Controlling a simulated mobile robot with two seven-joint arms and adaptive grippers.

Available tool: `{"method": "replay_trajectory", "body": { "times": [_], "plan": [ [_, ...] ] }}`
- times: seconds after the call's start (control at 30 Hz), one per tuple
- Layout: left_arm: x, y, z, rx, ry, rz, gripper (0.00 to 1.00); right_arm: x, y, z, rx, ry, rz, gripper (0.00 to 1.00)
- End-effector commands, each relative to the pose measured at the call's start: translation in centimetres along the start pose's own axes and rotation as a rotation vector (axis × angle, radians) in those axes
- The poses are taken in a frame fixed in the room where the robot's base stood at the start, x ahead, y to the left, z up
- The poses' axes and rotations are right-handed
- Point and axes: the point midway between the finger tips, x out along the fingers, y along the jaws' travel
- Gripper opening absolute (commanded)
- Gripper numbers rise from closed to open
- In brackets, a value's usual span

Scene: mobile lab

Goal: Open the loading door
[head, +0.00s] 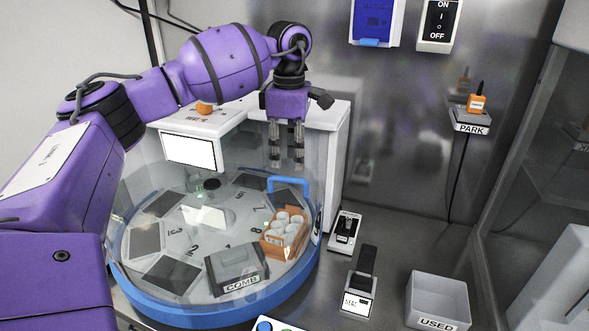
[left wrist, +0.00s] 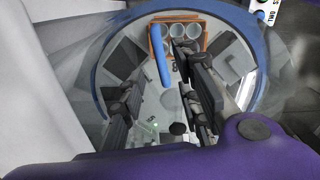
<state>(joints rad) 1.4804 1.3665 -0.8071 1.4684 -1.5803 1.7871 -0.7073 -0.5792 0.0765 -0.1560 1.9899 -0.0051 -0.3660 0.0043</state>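The loading door appears as a clear cover (head: 150,205) over a round carousel with a blue rim (head: 190,315). A blue bar handle (head: 289,181) stands at the cover's back right; it also shows in the left wrist view (left wrist: 160,65). The cover looks closed, though its clear edges are hard to make out. My left gripper (head: 287,163) points down just above the handle, its two fingers apart and empty. In the left wrist view the handle lies between the fingers in the picture; contact is not visible. My right gripper is not in view.
Under the cover are dark plates, an orange rack (head: 272,246) of white-capped vials and a grey COMB block (head: 237,270). A white machine housing (head: 325,150) stands behind. Small devices (head: 346,231) and a USED bin (head: 437,298) stand right. A PARK shelf (head: 470,124) is on the wall.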

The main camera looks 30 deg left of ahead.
Motion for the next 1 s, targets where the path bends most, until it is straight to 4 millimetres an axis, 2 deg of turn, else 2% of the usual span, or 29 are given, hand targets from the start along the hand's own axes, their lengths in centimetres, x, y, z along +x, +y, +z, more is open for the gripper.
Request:
{"method": "replay_trajectory", "body": {
  "times": [0.1,0.3,0.67,0.9,1.0],
  "plan": [
    [2.0,-0.1,0.0,0.000,0.000,-0.001,0.31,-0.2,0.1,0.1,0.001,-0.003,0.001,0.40],
    [4.5,0.0,0.1,-0.001,-0.002,0.001,0.31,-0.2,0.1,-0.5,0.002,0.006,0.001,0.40],
    [5.3,0.0,0.1,0.000,-0.004,0.001,0.31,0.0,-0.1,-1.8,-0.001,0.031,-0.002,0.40],
    [5.3,0.0,0.1,0.000,-0.004,0.001,0.02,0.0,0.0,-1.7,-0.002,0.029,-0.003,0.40],
    [5.3,0.0,0.1,0.000,-0.004,0.001,0.00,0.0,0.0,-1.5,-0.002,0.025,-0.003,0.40]
  ]
}}
